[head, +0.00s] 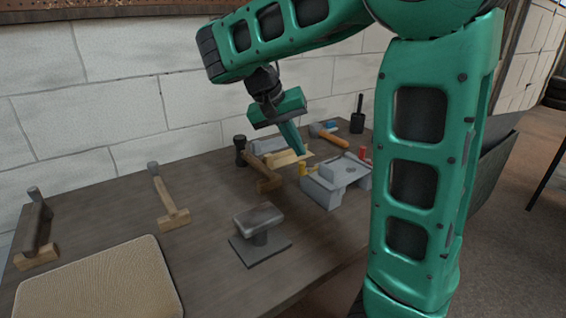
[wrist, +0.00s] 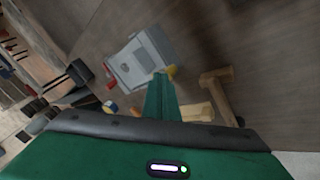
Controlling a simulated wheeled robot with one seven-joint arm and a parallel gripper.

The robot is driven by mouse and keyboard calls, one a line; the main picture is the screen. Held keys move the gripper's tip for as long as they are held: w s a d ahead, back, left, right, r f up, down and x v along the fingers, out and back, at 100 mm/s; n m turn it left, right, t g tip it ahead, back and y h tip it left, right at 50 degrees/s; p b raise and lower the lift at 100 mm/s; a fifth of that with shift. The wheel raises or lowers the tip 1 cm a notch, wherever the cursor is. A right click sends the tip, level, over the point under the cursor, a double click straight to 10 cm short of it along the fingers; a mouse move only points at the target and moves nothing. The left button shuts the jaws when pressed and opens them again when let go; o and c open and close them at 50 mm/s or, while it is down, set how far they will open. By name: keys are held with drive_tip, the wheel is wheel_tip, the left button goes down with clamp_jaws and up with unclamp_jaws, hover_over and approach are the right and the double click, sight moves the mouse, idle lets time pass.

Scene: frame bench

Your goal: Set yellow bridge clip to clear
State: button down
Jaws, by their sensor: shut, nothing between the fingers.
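The grey bridge-shaped block (head: 335,184) stands on the bench right of centre in the head view. It also shows in the wrist view (wrist: 135,62). A small yellow piece, apparently the yellow clip (head: 303,169), is at its left end; in the wrist view the yellow clip (wrist: 171,71) is just beyond my fingertips. A red piece (head: 363,152) is at the block's far side. My gripper (head: 301,153) is shut and empty, pointing down just above and beside the yellow clip. I cannot tell whether it touches the clip, nor the clip's exact setting.
A wooden piece (head: 265,180) and a hammer with an orange handle (head: 326,135) lie close to my gripper. A grey block on a stand (head: 259,222) is in front. A tan mat (head: 100,285) lies front left. Bare bench lies between the mat and the stand.

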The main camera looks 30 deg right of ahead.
drive_tip(key=w+a+r+h, duration=0.1)
drive_tip(key=w+a+r, duration=0.1)
drive_tip(key=w+a, duration=0.3)
drive_tip(key=a, duration=0.4)
drive_tip(key=shift+w+a+m+t+h, duration=0.2)
drive_tip(key=shift+a+m+t+h, duration=0.1)
drive_tip(key=shift+a+m, duration=0.1)
drive_tip(key=shift+d+r, duration=0.1)
drive_tip(key=s+d+f, duration=0.2)
drive_tip(key=d+f, duration=0.6)
drive_tip(key=d, duration=0.1)
drive_tip(key=shift+s+d, duration=0.1)
